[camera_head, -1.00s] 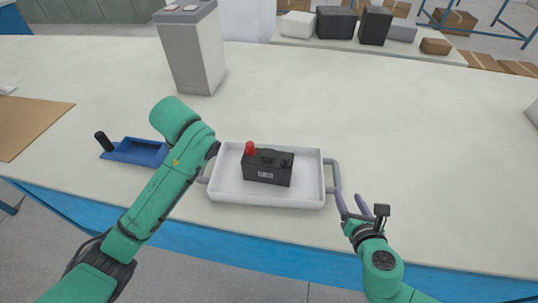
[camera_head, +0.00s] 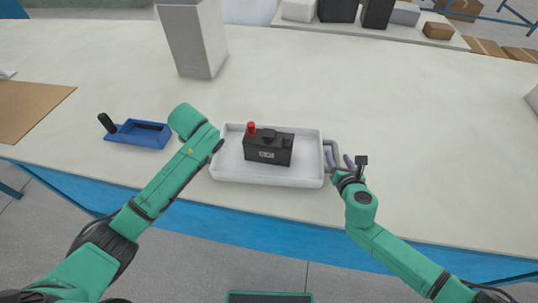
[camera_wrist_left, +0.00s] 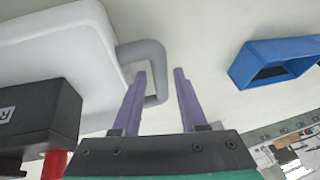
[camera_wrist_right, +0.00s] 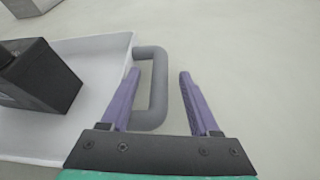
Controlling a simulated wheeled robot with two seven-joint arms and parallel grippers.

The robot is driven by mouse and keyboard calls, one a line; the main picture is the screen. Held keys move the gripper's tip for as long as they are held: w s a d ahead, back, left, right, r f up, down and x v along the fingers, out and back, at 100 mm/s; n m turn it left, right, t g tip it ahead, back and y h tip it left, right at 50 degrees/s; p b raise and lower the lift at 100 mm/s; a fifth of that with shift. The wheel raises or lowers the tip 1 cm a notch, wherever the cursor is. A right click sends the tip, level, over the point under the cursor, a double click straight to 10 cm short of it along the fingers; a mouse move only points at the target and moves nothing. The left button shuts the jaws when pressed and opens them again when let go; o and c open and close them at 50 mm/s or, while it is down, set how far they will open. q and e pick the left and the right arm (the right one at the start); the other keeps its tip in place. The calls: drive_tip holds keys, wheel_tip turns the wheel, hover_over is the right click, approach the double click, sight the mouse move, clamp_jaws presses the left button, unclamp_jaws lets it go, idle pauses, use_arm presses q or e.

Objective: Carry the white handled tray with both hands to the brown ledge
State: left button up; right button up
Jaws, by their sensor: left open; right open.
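The white tray (camera_head: 221,172) lies on the table with a grey handle at each end. A black battery (camera_head: 268,148) with a red cap stands in it. My right gripper (camera_head: 338,155) is open at the right handle (camera_head: 333,146); the right wrist view shows that handle's outer bar (camera_wrist_right: 158,95) between the fingers. My left gripper (camera_wrist_left: 162,70) is open at the left handle (camera_wrist_left: 160,75), whose outer bar appears between its fingers. In the head view my left arm hides those fingertips. A flat brown surface (camera_head: 30,108), perhaps the ledge, is at the table's left.
A blue bin (camera_head: 143,135) with a black upright piece stands left of the tray, close to my left arm. A tall grey box (camera_head: 195,40) stands behind. Boxes stand on a far surface.

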sight(335, 153)
use_arm(q)
drive_tip(key=x, duration=0.3)
drive_tip(key=shift+w+f, duration=0.25)
drive_tip(key=shift+f, duration=0.05)
use_arm(e)
drive_tip(key=x, duration=0.3)
drive_tip(key=shift+w+a+f, duration=0.1)
drive_tip(key=shift+w+f, duration=0.1)
drive_tip(key=shift+w, duration=0.15)
use_arm(q)
drive_tip(key=shift+s+r, duration=0.1)
use_arm(e)
drive_tip(key=shift+s+r, duration=0.1)
use_arm(q)
clamp_jaws()
use_arm(e)
drive_tip(key=c, duration=0.8)
clamp_jaws()
